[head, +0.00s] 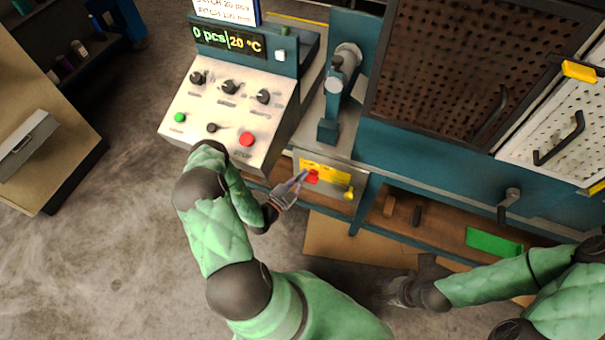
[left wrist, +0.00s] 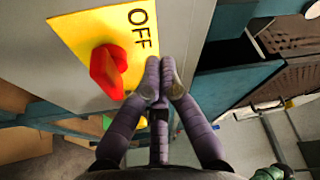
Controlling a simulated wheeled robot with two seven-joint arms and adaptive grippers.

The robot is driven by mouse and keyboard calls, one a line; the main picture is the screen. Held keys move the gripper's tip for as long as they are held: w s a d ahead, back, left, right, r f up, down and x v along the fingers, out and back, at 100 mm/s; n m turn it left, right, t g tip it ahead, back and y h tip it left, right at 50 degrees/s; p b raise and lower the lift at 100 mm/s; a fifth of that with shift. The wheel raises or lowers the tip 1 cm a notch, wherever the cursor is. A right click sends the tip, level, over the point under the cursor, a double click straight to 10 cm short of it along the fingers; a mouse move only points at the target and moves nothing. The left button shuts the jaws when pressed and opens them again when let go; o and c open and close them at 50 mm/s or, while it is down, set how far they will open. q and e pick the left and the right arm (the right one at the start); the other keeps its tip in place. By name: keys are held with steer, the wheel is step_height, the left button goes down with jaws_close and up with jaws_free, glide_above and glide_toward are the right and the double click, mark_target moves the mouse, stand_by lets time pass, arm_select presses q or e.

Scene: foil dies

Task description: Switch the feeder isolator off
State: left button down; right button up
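The feeder isolator is a red rotary handle (head: 312,177) on a yellow plate (head: 335,174) on the machine's front. In the left wrist view the red handle (left wrist: 107,70) stands out from the yellow plate (left wrist: 88,27), and the word OFF is printed on the plate beside it. My left gripper (head: 301,177) is at the plate. In the left wrist view its fingertips (left wrist: 163,78) are together, with nothing between them, beside the handle and just below the word OFF. Whether they touch the plate cannot be told. My right gripper (head: 388,292) hangs low, away from the plate; its fingers are unclear.
A control panel (head: 215,112) with black knobs, a green button and a red button is left of the isolator. A small yellow part (head: 349,193) sits at the plate's lower right. A shelf with a green item (head: 493,242) lies to the right. Open floor is at left.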

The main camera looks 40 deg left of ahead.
arm_select(q)
steer(key=s+d+f+p, duration=0.1)
steer(key=s+d+f, duration=0.1)
steer(key=s, duration=0.7)
steer(key=shift+s+f, duration=0.15)
steer(key=shift+f, duration=0.15)
arm_select(e)
step_height(320, 180, up, 2)
steer(key=shift+w+r, duration=0.1)
steer(key=shift+w, duration=0.05)
